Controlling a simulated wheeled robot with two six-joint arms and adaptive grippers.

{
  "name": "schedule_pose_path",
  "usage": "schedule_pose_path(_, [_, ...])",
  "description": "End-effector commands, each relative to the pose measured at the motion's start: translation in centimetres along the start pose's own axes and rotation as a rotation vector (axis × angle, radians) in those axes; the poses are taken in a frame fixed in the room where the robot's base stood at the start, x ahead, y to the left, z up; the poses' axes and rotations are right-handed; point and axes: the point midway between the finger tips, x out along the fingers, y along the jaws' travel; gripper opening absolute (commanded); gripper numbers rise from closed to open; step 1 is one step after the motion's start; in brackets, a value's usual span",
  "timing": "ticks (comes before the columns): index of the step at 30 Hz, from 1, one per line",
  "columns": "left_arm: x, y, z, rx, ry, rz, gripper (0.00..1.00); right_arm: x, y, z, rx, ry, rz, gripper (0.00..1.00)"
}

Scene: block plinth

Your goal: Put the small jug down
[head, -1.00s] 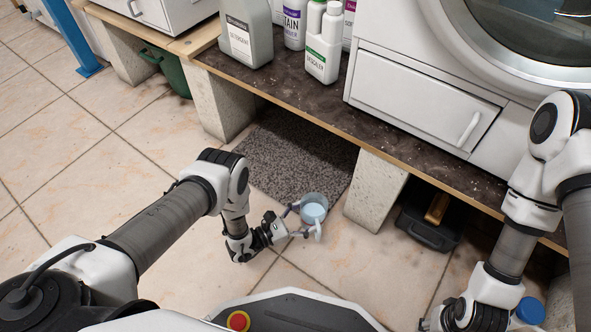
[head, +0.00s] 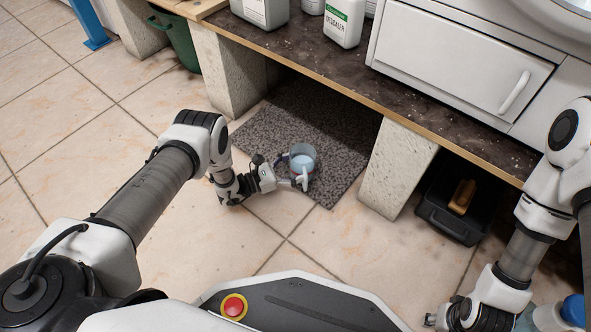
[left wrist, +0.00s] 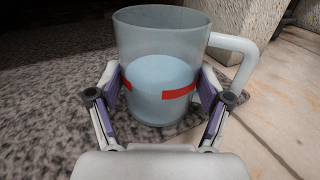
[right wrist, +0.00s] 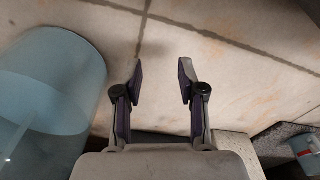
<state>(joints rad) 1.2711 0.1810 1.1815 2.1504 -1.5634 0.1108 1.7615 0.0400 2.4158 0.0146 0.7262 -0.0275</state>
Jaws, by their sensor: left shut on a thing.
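The small jug (head: 302,153) is clear, with pale blue liquid, a red band and a white handle. My left gripper (head: 293,171) is shut on its body; in the left wrist view a finger presses each side of the jug (left wrist: 160,50), with the handle to the right. The jug is upright, over the front part of the dark grey mat (head: 335,125). Its base is low at the mat, but I cannot tell if it touches. The jug also shows in the right wrist view (right wrist: 304,146). My right gripper (right wrist: 161,75) is open and empty.
Concrete blocks (head: 398,170) hold up a dark worktop (head: 340,65) above the mat, leaving a low bay. A black tray (head: 445,215) with a brush lies right of the near block. A large bluish container (right wrist: 45,95) stands beside my right gripper. Tiled floor is clear in front.

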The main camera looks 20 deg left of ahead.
Motion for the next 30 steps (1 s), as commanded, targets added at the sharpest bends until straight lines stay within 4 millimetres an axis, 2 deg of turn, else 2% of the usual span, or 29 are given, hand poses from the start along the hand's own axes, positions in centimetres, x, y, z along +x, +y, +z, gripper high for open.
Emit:
schedule_pose_path(6, [0.0,0.0,-0.1,0.001,-0.001,0.000,0.23,-0.2,0.0,0.0,0.000,-0.001,0.000,0.40])
schedule_pose_path(7, [0.0,0.0,-0.1,0.001,-0.001,0.000,0.89,-0.2,0.0,0.0,0.000,-0.001,0.000,0.40])
schedule_pose_path(8, [0.0,0.0,-0.1,0.001,0.000,0.000,0.99,-0.2,0.0,0.0,0.000,-0.001,0.000,0.40])
schedule_pose_path(20, [0.0,0.0,0.2,0.000,-0.001,0.000,1.00,-0.1,0.0,0.0,0.000,-0.002,0.000,0.40])
schedule_pose_path(25, [-2.8,0.0,0.7,-0.002,0.002,0.003,1.00,-2.3,0.0,0.3,0.005,-0.014,-0.002,0.40])
schedule_pose_path(30, [-7.3,0.0,0.7,0.000,0.002,0.002,1.00,-4.7,0.0,0.9,0.015,-0.035,-0.005,0.40])
